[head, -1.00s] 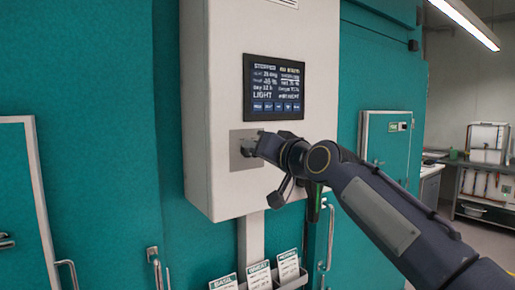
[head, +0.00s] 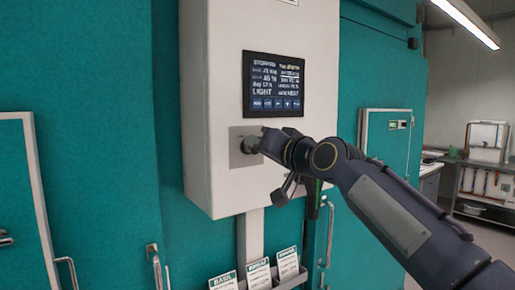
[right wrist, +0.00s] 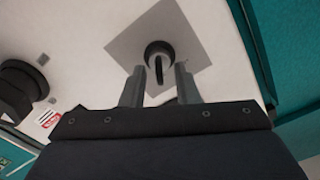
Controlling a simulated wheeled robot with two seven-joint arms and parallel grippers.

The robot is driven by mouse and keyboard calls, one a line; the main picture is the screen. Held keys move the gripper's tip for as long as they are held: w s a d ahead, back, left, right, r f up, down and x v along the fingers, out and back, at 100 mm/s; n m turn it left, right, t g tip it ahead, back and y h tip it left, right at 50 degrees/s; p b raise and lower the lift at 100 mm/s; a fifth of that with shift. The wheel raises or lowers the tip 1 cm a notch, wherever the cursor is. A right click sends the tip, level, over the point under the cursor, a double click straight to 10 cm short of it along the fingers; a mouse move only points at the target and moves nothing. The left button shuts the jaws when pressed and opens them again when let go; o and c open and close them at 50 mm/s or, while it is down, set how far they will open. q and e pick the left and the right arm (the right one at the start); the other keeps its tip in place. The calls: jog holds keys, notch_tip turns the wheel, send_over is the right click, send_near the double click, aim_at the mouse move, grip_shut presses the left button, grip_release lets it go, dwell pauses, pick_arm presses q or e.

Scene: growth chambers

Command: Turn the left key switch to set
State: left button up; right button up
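The key switch (right wrist: 157,50) is a dark round barrel with a narrow upright key bar, set on a square grey plate (right wrist: 121,49) in the right wrist view. In the head view that plate (head: 237,160) is on the white control box below the screen, and the gripper mostly hides the switch. My right gripper (head: 253,145) is at the switch. Its two fingers are apart, one on each side of the key bar, with a gap visible on both sides. I cannot tell how deep the fingertips reach. My left gripper is in neither view.
The white box (head: 218,60) carries a lit screen (head: 274,85). A dark round knob (right wrist: 20,85) with a red label beside it shows at left in the right wrist view. Below the box is a rack of cards (head: 258,275). Teal doors with handles flank the box.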

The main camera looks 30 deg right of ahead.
jog(key=s+b, duration=0.1)
jog(key=s, duration=0.5)
jog(key=shift+s+d+b, duration=0.25)
jog(key=shift+s+b, duration=0.1)
jog(key=shift+b, duration=0.05)
jog(key=s+a+f+n+g, duration=0.1)
jog(key=s+a+f+g, duration=0.3)
jog(key=f, duration=1.1)
jog(key=s+a+f+n+g+y, duration=0.1)
jog(key=s+a+f+g, duration=0.3)
jog(key=s+f, duration=0.6)
jog(key=s+a+f+n+g+y, duration=0.1)
jog(key=s+a+f+g, duration=0.3)
jog(key=f, duration=1.6)
jog(key=s, duration=0.3)
jog(key=shift+s+a+n, duration=0.25)
jog(key=shift+a+n, duration=0.05)
